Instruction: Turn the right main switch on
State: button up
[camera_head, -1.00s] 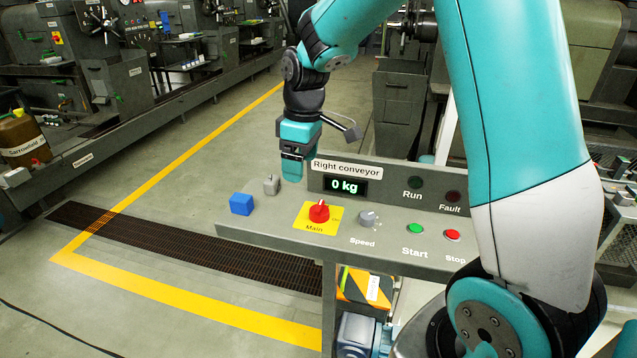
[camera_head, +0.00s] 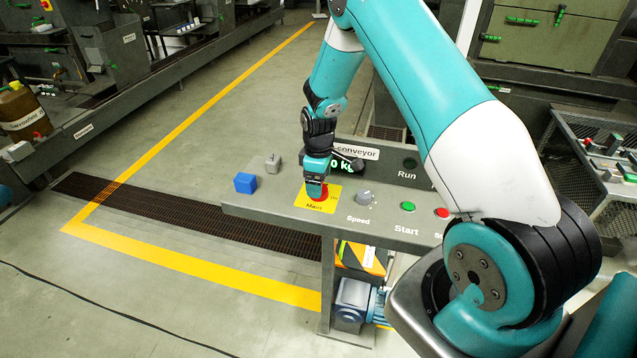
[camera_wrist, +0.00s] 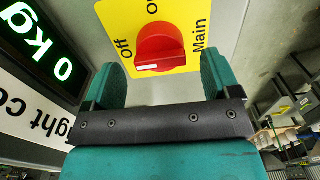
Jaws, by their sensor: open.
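The red main switch knob (camera_head: 320,194) sits on a yellow plate (camera_head: 328,205) marked Main, on the panel of the right conveyor. My gripper (camera_head: 316,188) is right over the knob and hides much of it in the head view. In the wrist view the knob (camera_wrist: 160,46) shows between the two open green fingers (camera_wrist: 162,72), near their tips, with gaps on both sides. The words Off and On stand beside the knob, and its white mark is on the lower left of it in that view. Nothing is held.
A grey speed knob (camera_head: 364,198), a green start button (camera_head: 408,207) and a red stop button (camera_head: 442,213) lie to the right. A blue block (camera_head: 245,183) and a small grey part (camera_head: 273,163) are to the left. The display (camera_head: 338,166) stands behind, partly hidden by my arm.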

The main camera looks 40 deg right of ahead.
jog(key=shift+f+p, duration=0.3)
jog(key=shift+f, duration=1.25)
jog(key=shift+c, duration=0.2)
jog(key=c, duration=0.9)
